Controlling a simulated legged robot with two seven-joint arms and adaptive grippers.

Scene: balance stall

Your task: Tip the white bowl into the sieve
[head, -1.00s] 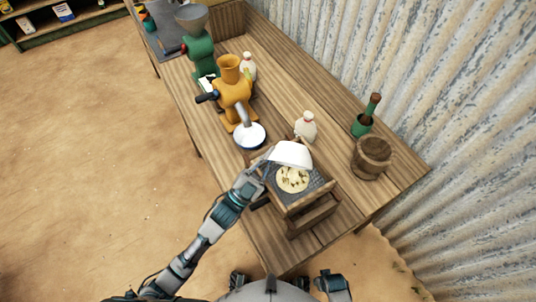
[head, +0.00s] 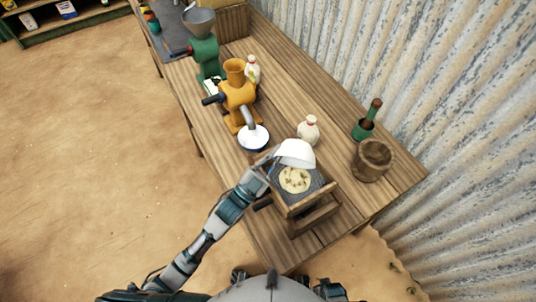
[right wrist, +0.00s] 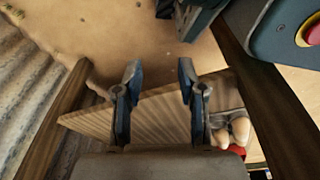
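The white bowl (head: 296,153) is tilted on its side above the far edge of the sieve, its mouth toward the mesh. My left gripper (head: 271,160) is at the bowl's left rim and appears shut on it; its fingertips are small and partly hidden. The sieve (head: 313,205) is a wooden-framed box with grey mesh on the bench. A round heap of pale, speckled contents (head: 295,180) lies on the mesh below the bowl. My right gripper (right wrist: 158,82) shows in the right wrist view with its fingers apart and nothing between them.
An orange mill (head: 236,95) with a blue-rimmed white dish (head: 253,137) under its spout stands left of the sieve. A corrugated wall (head: 440,90) borders the bench.

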